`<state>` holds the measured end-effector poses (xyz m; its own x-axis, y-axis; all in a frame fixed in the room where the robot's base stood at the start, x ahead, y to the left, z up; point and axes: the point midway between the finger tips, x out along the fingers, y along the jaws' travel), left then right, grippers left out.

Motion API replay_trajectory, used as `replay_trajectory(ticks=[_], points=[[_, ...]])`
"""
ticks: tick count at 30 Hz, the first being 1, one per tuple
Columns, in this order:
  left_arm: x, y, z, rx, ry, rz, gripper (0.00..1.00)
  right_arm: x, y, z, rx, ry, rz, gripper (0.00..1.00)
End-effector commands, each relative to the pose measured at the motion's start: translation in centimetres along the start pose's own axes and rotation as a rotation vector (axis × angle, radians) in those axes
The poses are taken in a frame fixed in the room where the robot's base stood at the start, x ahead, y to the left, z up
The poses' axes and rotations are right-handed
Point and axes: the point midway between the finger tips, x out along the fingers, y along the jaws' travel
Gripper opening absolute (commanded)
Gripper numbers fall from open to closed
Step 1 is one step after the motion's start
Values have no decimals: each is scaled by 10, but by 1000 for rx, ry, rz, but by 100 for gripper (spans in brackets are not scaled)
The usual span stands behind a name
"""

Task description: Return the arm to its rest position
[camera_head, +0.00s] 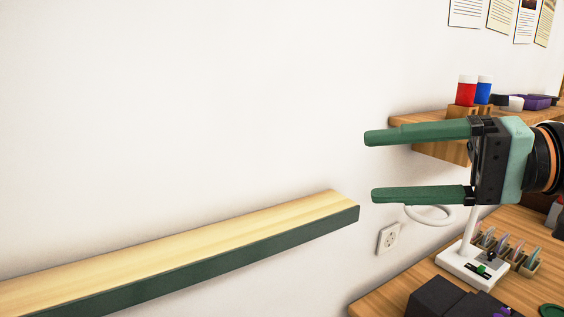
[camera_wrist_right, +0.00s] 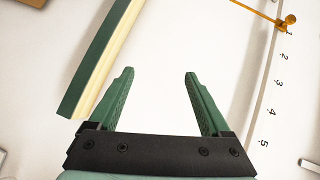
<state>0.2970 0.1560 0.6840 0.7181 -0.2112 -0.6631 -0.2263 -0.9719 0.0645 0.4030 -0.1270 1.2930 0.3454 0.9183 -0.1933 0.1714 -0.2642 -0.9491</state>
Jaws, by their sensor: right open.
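My right gripper (camera_head: 370,167) comes in from the right in the head view. Its two green fingers are spread apart with nothing between them. It is in front of the white wall, just right of and above the end of a long ledge (camera_head: 180,255) with a pale wood top and green front edge. In the right wrist view the open fingers (camera_wrist_right: 160,75) also hold nothing, and the ledge (camera_wrist_right: 100,62) lies to their left. My left gripper is in neither view.
A wooden shelf (camera_head: 420,146) with red (camera_head: 466,92) and blue containers is behind my right gripper. Below is a wooden desk (camera_head: 390,292) with a white lamp (camera_head: 470,262) and dark boxes. A wall socket (camera_head: 388,238) is near. The wall above the ledge is bare.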

Motion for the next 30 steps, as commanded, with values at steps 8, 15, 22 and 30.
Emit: replay_trajectory(ticks=[8,15,22,30], points=[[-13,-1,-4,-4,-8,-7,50,45,23,-4,1015,-276,-367,82],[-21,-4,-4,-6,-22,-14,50,57,87,-37,1942,-463,-682,82],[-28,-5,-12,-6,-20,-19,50,59,211,-47,2812,-606,-1097,82],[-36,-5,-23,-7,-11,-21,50,52,392,35,-1828,367,1025,82]])
